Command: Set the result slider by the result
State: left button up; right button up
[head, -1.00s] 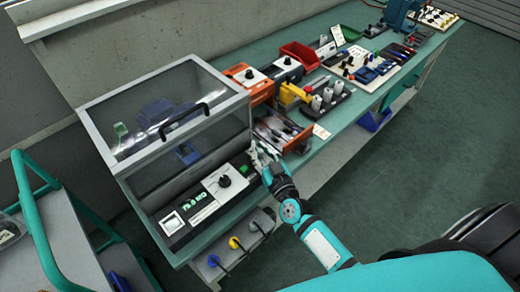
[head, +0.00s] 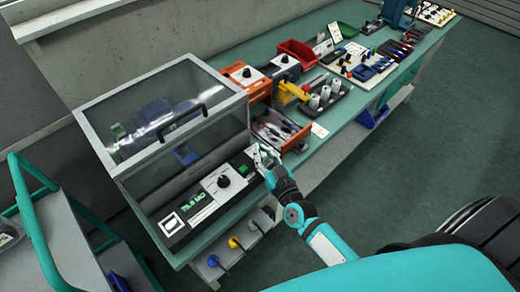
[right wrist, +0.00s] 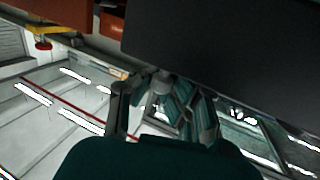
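The black control panel (head: 182,236) lies along the front of the bench, below the clear-windowed cover (head: 150,125). On it are a white plate with a black knob (head: 223,181), a green lettered strip (head: 203,197), a white square switch (head: 172,223) and a small green patch (head: 242,168). I cannot tell for certain which part is the result slider. My right gripper (head: 266,154) is beyond the panel's right end, at the bench edge, with its fingers apart and nothing seen between them. It also shows in the right wrist view (right wrist: 162,112). My left gripper is out of view.
An open drawer of tools (head: 278,130) stands just behind my right gripper. A red bin (head: 297,54) and a tray with white cylinders (head: 325,96) sit farther along. A teal-railed cart (head: 60,225) is at left.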

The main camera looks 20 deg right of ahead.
jog(key=o, duration=0.7)
jog(key=shift+s+d, duration=0.1)
jog(key=shift+s, duration=0.65)
jog(key=shift+o, duration=0.3)
jog(key=shift+w+f, duration=0.1)
jog(key=shift+w, duration=0.15)
jog(key=s, duration=1.2)
jog(key=shift+d, duration=0.15)
